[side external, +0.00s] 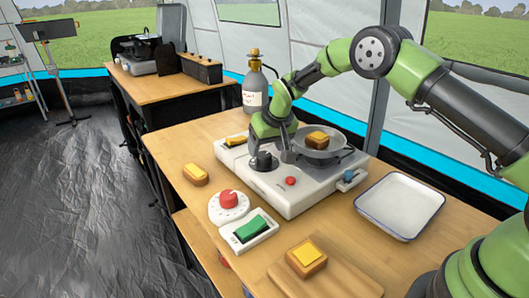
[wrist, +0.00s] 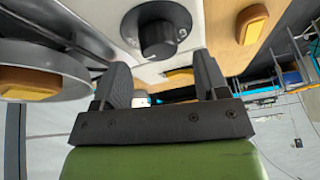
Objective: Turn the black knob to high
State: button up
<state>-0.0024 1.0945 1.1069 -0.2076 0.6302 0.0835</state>
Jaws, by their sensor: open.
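The black knob (side external: 263,162) sits on the front left of the white stove (side external: 305,196). In the wrist view the knob (wrist: 158,38) is round, on a grey plate with small white marks. I cannot tell its setting. My gripper (wrist: 160,78) is open, its two dark fingers spread either side of the knob's line, with the knob beyond the fingertips. Nothing is between the fingers. In the side view my wrist comes down close behind the knob, and the fingertips are hard to make out there.
A pan (side external: 337,153) with a piece of food (side external: 318,138) stands on the stove beside my wrist.

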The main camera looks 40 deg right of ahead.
aim_at(263, 154)
jog(key=shift+x, duration=1.5)
jog(key=c, duration=0.9)
jog(key=n+y, duration=0.2)
jog(key=n, duration=0.3)
jog(key=shift+n, duration=0.4)
jog(key=n, duration=0.2)
jog(key=n+g+y, duration=0.1)
jog(key=n, duration=0.1)
jog(key=shift+a+n+g+y, duration=0.1)
jog(key=shift+n+g+y, duration=0.2)
jog(key=shift+n, duration=0.1)
